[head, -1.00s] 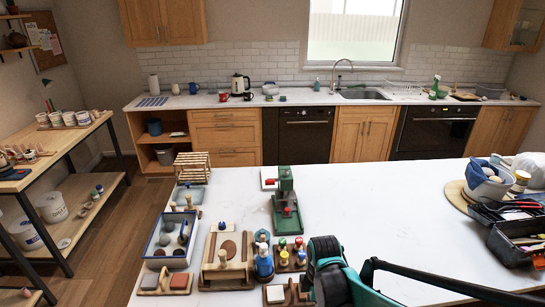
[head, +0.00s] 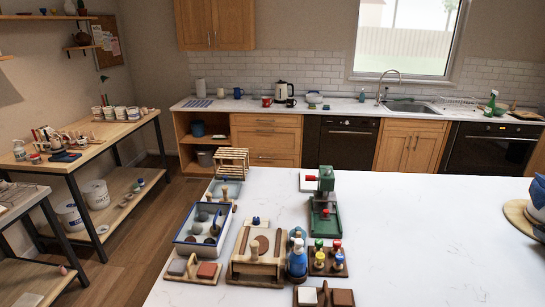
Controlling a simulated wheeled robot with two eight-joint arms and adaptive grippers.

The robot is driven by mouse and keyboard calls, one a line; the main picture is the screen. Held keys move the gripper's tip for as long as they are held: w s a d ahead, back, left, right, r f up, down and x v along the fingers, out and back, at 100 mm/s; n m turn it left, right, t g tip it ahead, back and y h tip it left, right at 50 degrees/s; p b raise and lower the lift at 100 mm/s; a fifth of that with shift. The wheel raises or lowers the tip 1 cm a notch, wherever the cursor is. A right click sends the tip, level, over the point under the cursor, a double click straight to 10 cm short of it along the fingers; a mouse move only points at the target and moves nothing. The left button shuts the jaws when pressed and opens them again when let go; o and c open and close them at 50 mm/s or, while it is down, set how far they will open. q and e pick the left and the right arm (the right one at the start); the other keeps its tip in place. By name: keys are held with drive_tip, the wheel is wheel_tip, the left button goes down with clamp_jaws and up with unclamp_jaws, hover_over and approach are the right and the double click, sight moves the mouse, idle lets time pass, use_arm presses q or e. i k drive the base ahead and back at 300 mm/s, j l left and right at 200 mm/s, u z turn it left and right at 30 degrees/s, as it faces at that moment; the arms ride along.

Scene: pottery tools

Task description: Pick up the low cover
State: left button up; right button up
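I cannot tell for certain which thing is the low cover. A dark wooden block (head: 327,270) holds several small pieces with green, red, blue and yellow tops. Neither of my grippers shows in the head view now.
A blue-rimmed tray (head: 190,243) with grey stones, a slatted wooden rack (head: 232,158) and a green press (head: 325,205) stand nearby. A tile holder (head: 193,268) and another board (head: 324,297) lie in front.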

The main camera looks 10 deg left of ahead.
sight(234, 182)
drive_tip(key=i+j+z, duration=0.2)
drive_tip(key=j+z, duration=0.25)
drive_tip(key=j, duration=0.7)
drive_tip(key=j+z, duration=0.4)
drive_tip(key=j, duration=0.75)
drive_tip(key=k+j+z, duration=0.15)
drive_tip(key=j, duration=0.3)
drive_tip(key=j+z, duration=0.2)
drive_tip(key=j, duration=0.2)
drive_tip(key=k+j+z, duration=0.15)
drive_tip(key=j, duration=0.25)
drive_tip(key=k+j+z, duration=0.15)
drive_tip(key=j, duration=0.25)
drive_tip(key=j+z, duration=0.3)
drive_tip(key=j, duration=0.4)
drive_tip(key=k+j+z, duration=0.1)
drive_tip(key=j+z, duration=0.25)
drive_tip(key=j, duration=0.35)
